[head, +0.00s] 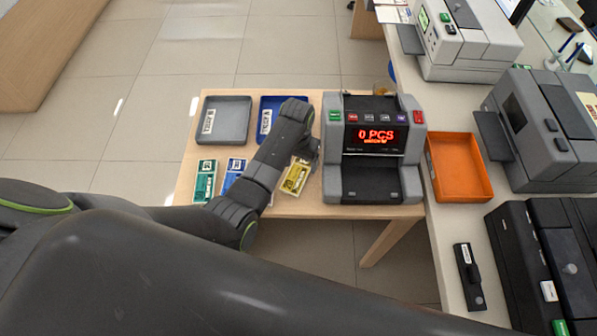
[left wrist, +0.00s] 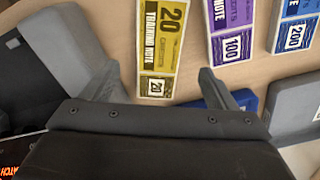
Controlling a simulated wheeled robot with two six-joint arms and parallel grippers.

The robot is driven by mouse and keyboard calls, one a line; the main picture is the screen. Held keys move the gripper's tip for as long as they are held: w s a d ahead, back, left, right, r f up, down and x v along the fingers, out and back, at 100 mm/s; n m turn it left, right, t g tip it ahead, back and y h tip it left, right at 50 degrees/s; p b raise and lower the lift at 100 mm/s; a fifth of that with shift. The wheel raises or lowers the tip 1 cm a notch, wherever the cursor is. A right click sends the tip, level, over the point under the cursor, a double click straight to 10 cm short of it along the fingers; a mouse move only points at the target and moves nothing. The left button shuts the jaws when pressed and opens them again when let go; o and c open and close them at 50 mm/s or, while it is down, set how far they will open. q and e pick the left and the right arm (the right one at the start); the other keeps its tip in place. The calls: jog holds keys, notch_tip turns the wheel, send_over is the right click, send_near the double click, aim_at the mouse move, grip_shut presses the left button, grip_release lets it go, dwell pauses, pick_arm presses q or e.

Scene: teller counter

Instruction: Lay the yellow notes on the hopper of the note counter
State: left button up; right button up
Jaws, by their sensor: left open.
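The yellow notes (head: 296,177), a banded bundle marked 20, lie flat on the wooden table, left of the note counter (head: 412,170). They also show in the left wrist view (left wrist: 160,45), beyond and between the fingers. The counter is grey with a red display reading 0 PCS; its dark top (head: 372,103) looks empty. My left gripper (left wrist: 158,82) is open, with nothing between its fingers. In the head view my left gripper (head: 312,148) is over the table between the notes and the counter, partly hidden by its own arm. My right gripper is out of view.
Green notes (head: 204,180) and blue notes (head: 234,170) lie further left; purple notes (left wrist: 231,30) lie beside the yellow ones. A grey tray (head: 226,120) and a blue tray (head: 265,120) stand behind. An orange tray (head: 458,167) is right of the counter.

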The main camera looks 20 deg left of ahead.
aim_at(296, 175)
pick_arm(q)
jog(key=f, duration=0.5)
jog(key=shift+s+p, duration=0.35)
jog(key=shift+s, duration=0.05)
jog(key=shift+f, duration=0.35)
jog(key=shift+c, duration=0.4)
jog(key=c, duration=1.1)
jog(key=shift+o, duration=0.2)
jog(key=shift+r, duration=0.15)
